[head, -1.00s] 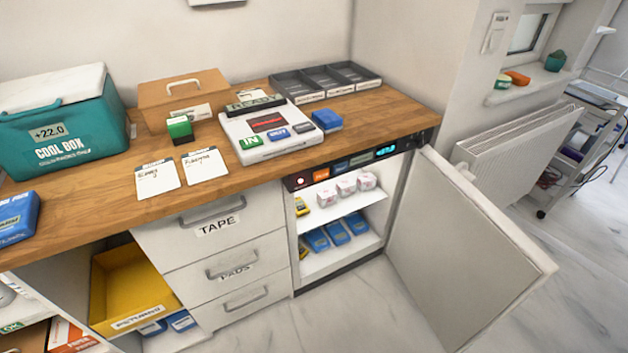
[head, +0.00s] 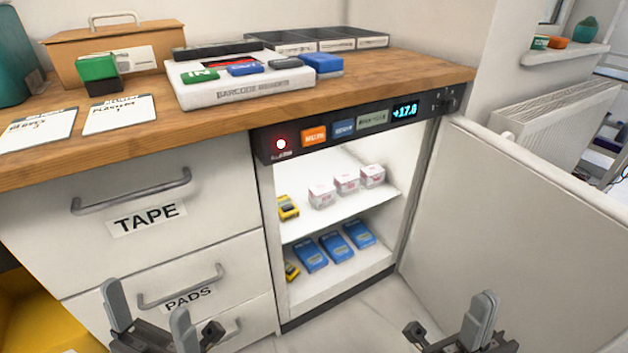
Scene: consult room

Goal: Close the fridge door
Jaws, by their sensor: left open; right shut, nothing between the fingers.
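The fridge (head: 283,325) is built in under the wooden counter, its lit inside showing. Its white door (head: 520,220) stands wide open to the right, hinged at the fridge's right side; its outer end runs out of the picture. Pink-and-white boxes (head: 346,183) and a yellow item stand on the upper shelf, blue boxes (head: 335,246) below. My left gripper (head: 150,318) is open and empty in front of the drawers at the bottom left. My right gripper (head: 480,318) is shut and empty, in front of the door's lower part; I see no clear contact.
The control strip (head: 345,130) above the fridge opening reads +17.8 and has a lit red lamp. Drawers marked TAPE (head: 146,217) and PADS stand to the left. A radiator (head: 560,120) is behind the door. Marble floor shows before the fridge.

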